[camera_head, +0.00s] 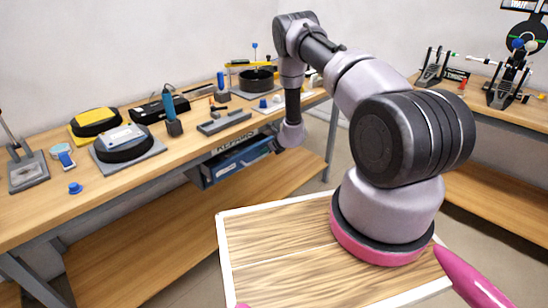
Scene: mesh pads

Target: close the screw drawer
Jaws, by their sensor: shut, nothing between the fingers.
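A blue-edged drawer (238,160) hangs under the front edge of the wooden workbench, below a label that seems to read "REPAIRS". It stands out from the bench, and its inside shows from above. My gripper (276,147) is at the right end of the drawer, near its front. It is shut and looks empty. The gripper is small and dark here, and I cannot tell whether it touches the drawer. The drawer's contents are too small to make out.
The workbench (100,192) carries mesh pads (123,143), a blue-handled tool (170,108), a grey tray (223,122) and a black round pot (256,79). A lower shelf (150,245) runs beneath. Another bench with pedals (432,66) stands at right.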

